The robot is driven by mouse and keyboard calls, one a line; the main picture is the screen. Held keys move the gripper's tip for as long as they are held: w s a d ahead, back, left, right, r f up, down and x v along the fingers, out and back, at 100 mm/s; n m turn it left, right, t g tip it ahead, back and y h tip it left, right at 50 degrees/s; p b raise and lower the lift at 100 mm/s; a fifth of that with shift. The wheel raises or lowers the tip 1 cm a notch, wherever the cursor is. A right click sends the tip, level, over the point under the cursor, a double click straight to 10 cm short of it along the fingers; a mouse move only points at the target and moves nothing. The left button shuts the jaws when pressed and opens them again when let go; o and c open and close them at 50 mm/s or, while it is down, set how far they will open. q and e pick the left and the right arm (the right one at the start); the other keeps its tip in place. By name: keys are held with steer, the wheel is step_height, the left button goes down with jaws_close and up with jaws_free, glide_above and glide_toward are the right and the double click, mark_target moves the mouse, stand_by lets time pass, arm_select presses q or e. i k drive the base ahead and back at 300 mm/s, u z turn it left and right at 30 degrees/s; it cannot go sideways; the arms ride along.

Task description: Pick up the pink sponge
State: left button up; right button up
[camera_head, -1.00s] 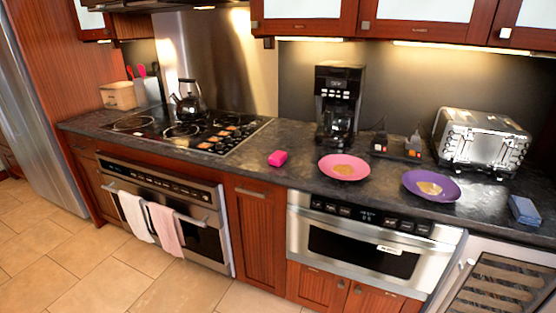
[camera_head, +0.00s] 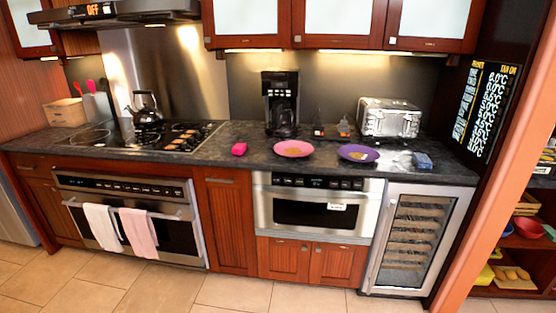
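The pink sponge (camera_head: 239,149) lies on the dark stone counter (camera_head: 215,160), right of the cooktop and left of the pink plate (camera_head: 293,149). It is small and bright pink, and nothing covers it. Neither of my grippers shows in the head view.
A purple plate (camera_head: 345,156), a blue sponge-like block (camera_head: 422,160), a toaster (camera_head: 390,118) and a coffee maker (camera_head: 281,103) stand on the counter to the right. A kettle (camera_head: 147,107) is on the cooktop. The tiled floor (camera_head: 232,292) in front is clear.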

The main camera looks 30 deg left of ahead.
mark_target(239, 148)
steer(key=z, duration=0.2)
steer(key=k, duration=0.35)
steer(key=u, duration=0.85)
steer(key=i, duration=0.6)
steer(key=u, duration=0.7)
steer(key=i, duration=0.85)
steer(key=z, duration=0.75)
steer(key=i, duration=0.55)
steer(key=z, duration=0.5)
